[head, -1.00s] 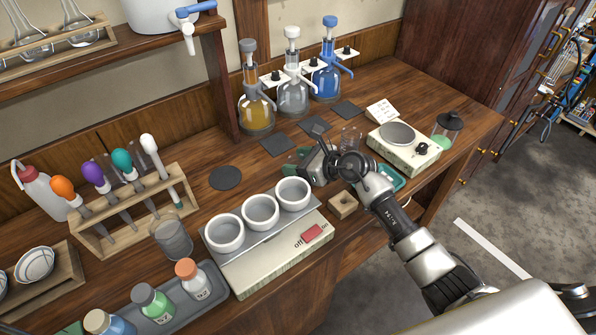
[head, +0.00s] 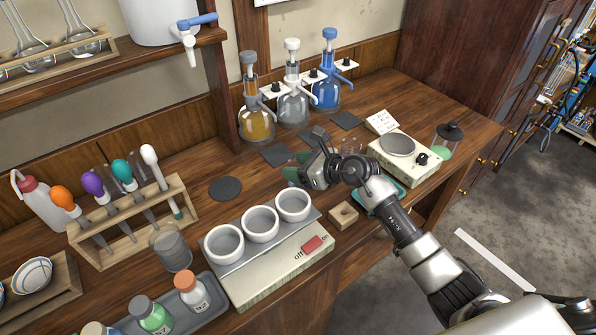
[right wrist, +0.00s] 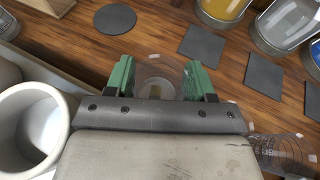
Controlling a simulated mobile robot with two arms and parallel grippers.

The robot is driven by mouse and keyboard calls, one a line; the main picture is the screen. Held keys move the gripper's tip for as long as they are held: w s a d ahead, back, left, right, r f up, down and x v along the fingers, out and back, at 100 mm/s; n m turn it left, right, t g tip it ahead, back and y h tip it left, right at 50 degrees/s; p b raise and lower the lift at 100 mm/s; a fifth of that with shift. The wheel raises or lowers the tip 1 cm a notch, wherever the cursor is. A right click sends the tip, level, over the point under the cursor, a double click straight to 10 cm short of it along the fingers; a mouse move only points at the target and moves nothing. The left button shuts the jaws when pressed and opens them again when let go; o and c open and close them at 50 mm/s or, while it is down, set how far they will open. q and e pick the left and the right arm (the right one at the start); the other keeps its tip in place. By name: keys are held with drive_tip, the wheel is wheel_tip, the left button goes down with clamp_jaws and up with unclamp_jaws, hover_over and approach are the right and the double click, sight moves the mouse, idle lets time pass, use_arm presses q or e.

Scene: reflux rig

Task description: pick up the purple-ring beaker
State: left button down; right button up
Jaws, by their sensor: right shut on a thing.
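My right gripper (head: 297,174) is over the bench, just behind the row of white cups. In the right wrist view its green fingertips (right wrist: 160,80) are shut on the two sides of a clear glass beaker (right wrist: 155,64). I look down into this beaker; its ring colour cannot be told, and in the head view the gripper hides it. Another clear glass beaker (right wrist: 283,152) stands to the right of the gripper in the right wrist view. It also shows behind my wrist in the head view (head: 349,147). My left gripper is not in view.
White cups (head: 260,223) stand on a heating plate (head: 262,277) close in front of the gripper. Dark mats (head: 226,188) lie behind it, with dispenser bottles (head: 293,100) at the wall. A scale (head: 403,160) stands to the right. A dropper rack (head: 130,235) is at left.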

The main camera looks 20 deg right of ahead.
drive_tip(key=shift+r, duration=0.55)
drive_tip(key=shift+s+d+r, duration=0.15)
drive_tip(key=shift+d+r, duration=0.1)
drive_tip(key=shift+r, duration=0.05)
drive_tip(key=w+r+b+v, duration=0.1)
drive_tip(key=v, duration=0.5)
drive_tip(key=r+b+v, duration=0.1)
drive_tip(key=v, duration=0.5)
drive_tip(key=shift+w+d+b, duration=0.2)
drive_tip(key=shift+d+b, duration=0.15)
drive_tip(key=shift+d, duration=0.3)
drive_tip(key=shift+r, duration=0.15)
